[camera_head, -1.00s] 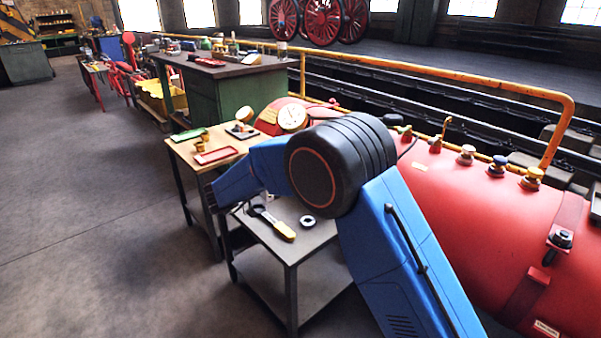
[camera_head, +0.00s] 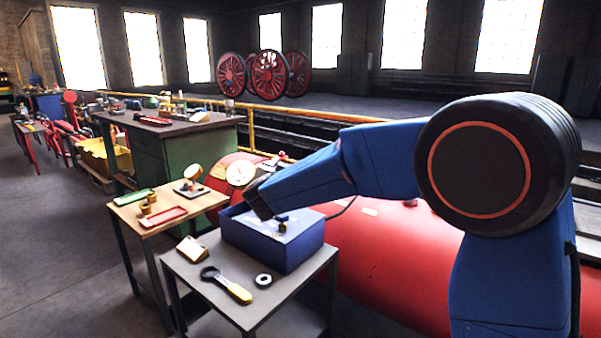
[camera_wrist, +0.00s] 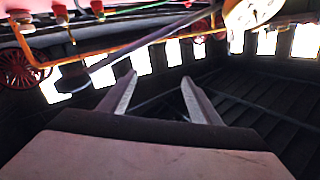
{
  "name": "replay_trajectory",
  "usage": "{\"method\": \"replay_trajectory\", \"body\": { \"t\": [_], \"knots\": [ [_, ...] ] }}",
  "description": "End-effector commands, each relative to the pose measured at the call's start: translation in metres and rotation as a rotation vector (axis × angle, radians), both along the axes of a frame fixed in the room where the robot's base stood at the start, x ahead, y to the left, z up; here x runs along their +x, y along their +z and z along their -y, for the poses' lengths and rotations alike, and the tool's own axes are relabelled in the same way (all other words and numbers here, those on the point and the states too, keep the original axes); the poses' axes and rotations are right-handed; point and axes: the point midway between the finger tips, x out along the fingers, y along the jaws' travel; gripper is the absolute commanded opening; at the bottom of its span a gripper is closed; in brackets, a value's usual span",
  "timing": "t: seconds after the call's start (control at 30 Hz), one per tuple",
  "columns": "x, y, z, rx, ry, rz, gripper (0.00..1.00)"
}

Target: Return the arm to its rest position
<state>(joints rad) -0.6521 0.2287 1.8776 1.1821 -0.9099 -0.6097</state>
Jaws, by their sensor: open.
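My blue arm is bent, with its large black joint at the right of the head view. Its forearm reaches left and ends in a dark tip above the near cart. In the wrist view, my gripper (camera_wrist: 159,76) shows two separated fingers with nothing between them. That view appears upside down, with windows and dark structure beyond the fingers. In the head view the fingers cannot be made out clearly.
A grey cart (camera_head: 248,313) bears a blue box (camera_head: 262,247), a yellow-handled wrench (camera_head: 232,287) and a ring (camera_head: 263,280). A wooden table (camera_head: 131,212) stands behind it. The red boiler (camera_head: 385,265) lies beneath and behind my arm. Open floor (camera_head: 60,260) is at left.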

Motion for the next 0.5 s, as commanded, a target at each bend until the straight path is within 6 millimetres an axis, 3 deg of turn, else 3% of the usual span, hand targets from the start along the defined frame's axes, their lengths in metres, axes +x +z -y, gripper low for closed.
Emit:
{"method": "replay_trajectory", "body": {
  "t": [0.03,0.2,0.5],
  "knots": [
    [-0.004,0.012,0.012,0.008,0.036,-0.001,0.57],
    [-0.023,0.034,0.039,0.021,0.176,-0.029,0.57],
    [-0.088,0.044,0.087,0.002,0.381,-0.142,0.57]
  ]
}}
